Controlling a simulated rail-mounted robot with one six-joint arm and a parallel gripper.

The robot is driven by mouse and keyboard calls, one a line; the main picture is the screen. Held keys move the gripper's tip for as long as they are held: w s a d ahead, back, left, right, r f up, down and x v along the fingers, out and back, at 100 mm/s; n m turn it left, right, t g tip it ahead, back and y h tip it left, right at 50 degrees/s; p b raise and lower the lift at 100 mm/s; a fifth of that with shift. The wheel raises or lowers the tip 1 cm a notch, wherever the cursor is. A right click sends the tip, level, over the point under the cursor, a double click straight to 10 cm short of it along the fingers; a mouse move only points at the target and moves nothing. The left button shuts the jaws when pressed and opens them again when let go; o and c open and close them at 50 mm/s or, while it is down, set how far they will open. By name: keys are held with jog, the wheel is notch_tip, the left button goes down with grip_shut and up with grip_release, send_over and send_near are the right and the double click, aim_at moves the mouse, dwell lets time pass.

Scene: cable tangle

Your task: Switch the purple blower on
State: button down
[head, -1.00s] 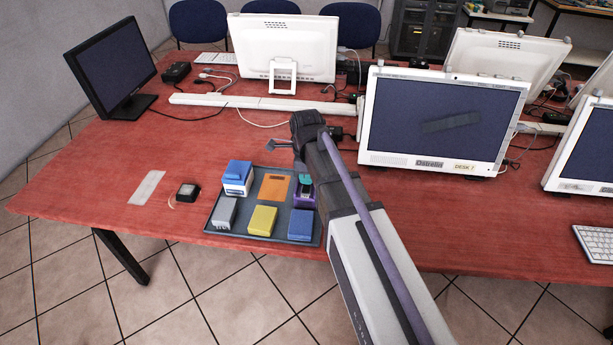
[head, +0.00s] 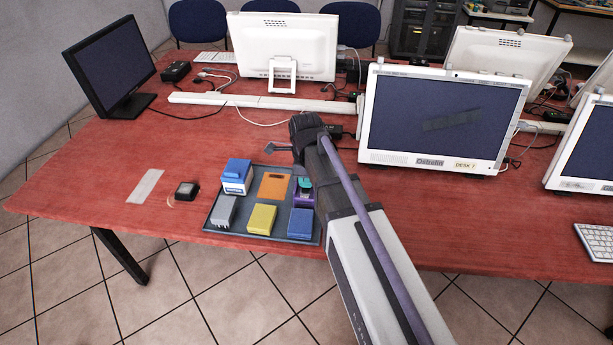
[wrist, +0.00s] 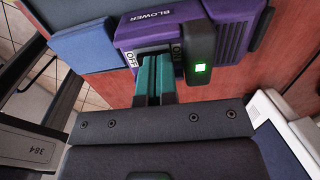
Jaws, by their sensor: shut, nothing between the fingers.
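The purple blower (wrist: 152,34), lettered BLOWER, is large in the wrist view. Its switch plate reads OFF (wrist: 131,60) at the left; the lettering at its right end is partly hidden. The fingertips are over the switch plate, between the OFF lettering and the dark block, and hide the plate's middle. I cannot tell whether they touch it. In the head view the blower (head: 306,200) is at the tray's right side, under my gripper (head: 304,184).
The dark tray (head: 273,240) also holds a blue-and-white box (head: 237,177), a grey box (head: 221,212), a yellow box (head: 262,219), a blue box (head: 300,223) and an orange plate (head: 274,186). A monitor (head: 440,115) stands to the right.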

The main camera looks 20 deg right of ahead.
aim_at(305, 189)
jog(key=shift+s+a, duration=0.15)
jog(key=shift+s, duration=0.1)
jog(key=shift+r, duration=0.1)
notch_tip(305, 189, up, 14)
jog(key=p, duration=1.4)
jog(key=shift+s+a, duration=0.15)
jog(key=shift+s, duration=0.2)
